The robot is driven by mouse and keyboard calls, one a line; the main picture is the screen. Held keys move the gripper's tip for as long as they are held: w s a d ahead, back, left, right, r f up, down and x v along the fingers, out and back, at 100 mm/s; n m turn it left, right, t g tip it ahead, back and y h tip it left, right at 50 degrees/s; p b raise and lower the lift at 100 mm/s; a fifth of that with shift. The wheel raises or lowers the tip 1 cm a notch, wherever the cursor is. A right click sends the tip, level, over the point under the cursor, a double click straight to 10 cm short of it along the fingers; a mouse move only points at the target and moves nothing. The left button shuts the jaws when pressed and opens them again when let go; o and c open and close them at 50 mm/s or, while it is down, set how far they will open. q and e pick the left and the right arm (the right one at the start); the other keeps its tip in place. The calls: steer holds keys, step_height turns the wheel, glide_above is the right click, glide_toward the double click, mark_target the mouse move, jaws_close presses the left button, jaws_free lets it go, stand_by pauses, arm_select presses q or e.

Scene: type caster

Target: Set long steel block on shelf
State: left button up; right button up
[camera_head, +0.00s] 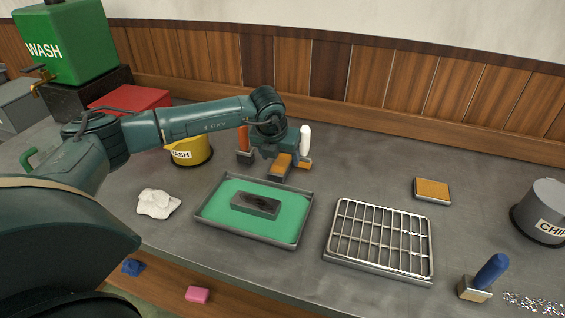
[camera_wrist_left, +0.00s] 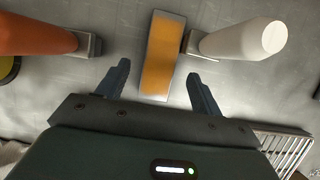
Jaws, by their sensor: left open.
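A long block with an orange top and steel-coloured sides (camera_head: 283,166) lies on the grey table behind the green-lined tray. It also shows in the left wrist view (camera_wrist_left: 163,50), upright in the picture. My left gripper (camera_head: 281,157) is over this block. In the left wrist view my open fingers (camera_wrist_left: 158,70) show on either side of its near part, with gaps, and hold nothing. Whether the fingers are down at its height I cannot tell. A wire rack (camera_head: 380,240) lies at the right of the tray; no other shelf shows clearly. My right gripper is out of view.
Orange-handled (camera_head: 243,140) and white-handled (camera_head: 305,140) tools stand close beside the block. The tray (camera_head: 203,211) holds a dark block (camera_head: 255,204). A wider orange-topped block (camera_head: 432,188), a blue-handled tool (camera_head: 490,272) and a grey tub (camera_head: 540,208) stand right. A white cloth (camera_head: 158,203) lies left.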

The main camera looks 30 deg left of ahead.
mark_target(281, 163)
arm_select(q)
steer(key=shift+x, duration=1.5)
steer(key=shift+c, duration=0.3)
jaws_close()
steer(key=shift+w+a+r, duration=0.1)
steer(key=shift+r, duration=0.1)
